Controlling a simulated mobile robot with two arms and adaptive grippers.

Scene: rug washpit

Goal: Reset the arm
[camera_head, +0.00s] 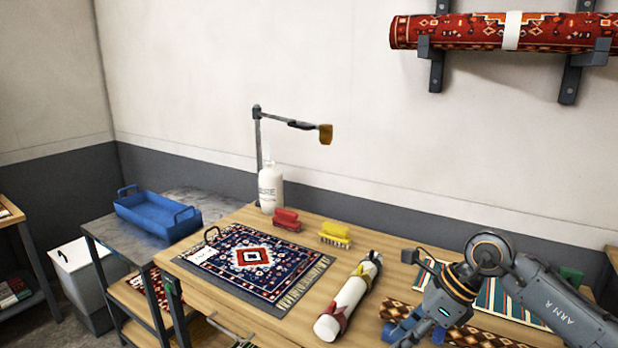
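My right arm comes in from the right over the wooden table (225,270). Its gripper (418,333) points down at the table's front right, with blue finger parts low in the view. It is above or beside a brown patterned strip (470,337). The fingertips are partly hidden, and I cannot tell whether they are open or shut, or hold anything. My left arm and gripper are not in view.
A fringed rug sample (255,258), red brush (286,219), yellow brush (336,234), white bottle (271,188) and white cylinder (346,299) are on the table. A lamp (325,134) overhangs it. A blue tray (158,213) stands left. A rolled rug (455,31) hangs on the wall.

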